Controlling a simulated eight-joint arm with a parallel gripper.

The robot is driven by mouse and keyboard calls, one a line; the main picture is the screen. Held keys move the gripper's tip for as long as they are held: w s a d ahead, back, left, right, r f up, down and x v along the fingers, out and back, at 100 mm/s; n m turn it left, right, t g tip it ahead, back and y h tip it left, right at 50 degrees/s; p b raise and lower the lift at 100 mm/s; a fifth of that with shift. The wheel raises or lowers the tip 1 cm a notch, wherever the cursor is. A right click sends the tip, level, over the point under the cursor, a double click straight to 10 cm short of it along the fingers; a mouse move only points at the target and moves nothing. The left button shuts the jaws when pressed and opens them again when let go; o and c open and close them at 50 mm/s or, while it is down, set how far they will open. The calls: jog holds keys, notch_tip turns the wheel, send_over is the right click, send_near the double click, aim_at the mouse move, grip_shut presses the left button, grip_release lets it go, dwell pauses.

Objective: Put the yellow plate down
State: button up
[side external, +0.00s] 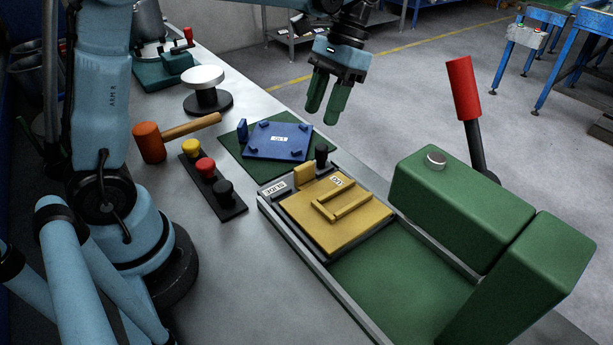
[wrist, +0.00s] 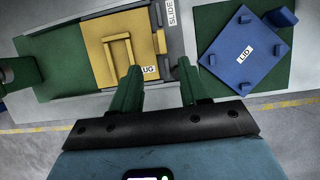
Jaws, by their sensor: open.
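In the wrist view the yellow plate (wrist: 117,48) is at the upper left, beyond the left finger. My gripper (side external: 323,99) is raised above the bench, up and behind the plate in the side view, clear of it. Its two green fingers are apart with nothing between them, as the wrist view also shows (wrist: 159,88).
A blue lid (side external: 277,141) lies on a green mat (side external: 233,147) beside the slide. The green machine (side external: 462,204) with a red-handled lever (side external: 463,88) stands at right. A mallet (side external: 150,142), a button strip (side external: 212,186) and a white-topped stand (side external: 204,80) are on the bench.

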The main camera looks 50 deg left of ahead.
jog(key=t, duration=0.9)
send_near(304, 165)
jog(key=w+r, duration=0.2)
jog(key=shift+s+f+t, duration=0.3)
jog(key=shift+f+t, duration=0.15)
jog(key=shift+t, duration=0.2)
jog(key=shift+s+f+t, duration=0.35)
jog(key=shift+f+t, duration=0.15)
jog(key=shift+t, duration=0.15)
jog(key=shift+o, duration=0.3)
jog(key=o, duration=0.5)
jog(key=shift+w+r, duration=0.1)
jog(key=shift+c, duration=0.2)
jog(key=g, duration=0.2)
jog(key=w+g, duration=0.1)
jog(key=shift+w+d+r, duration=0.1)
jog(key=shift+r, duration=0.15)
jog(key=shift+w+d+f+g, duration=0.1)
jog(key=shift+w+g, duration=0.35)
jog(key=shift+g, duration=0.6)
jog(key=shift+w+f+g, duration=0.1)
jog(key=shift+w+g, duration=0.35)
jog(key=shift+g, duration=0.6)
jog(key=shift+f, duration=4.9)
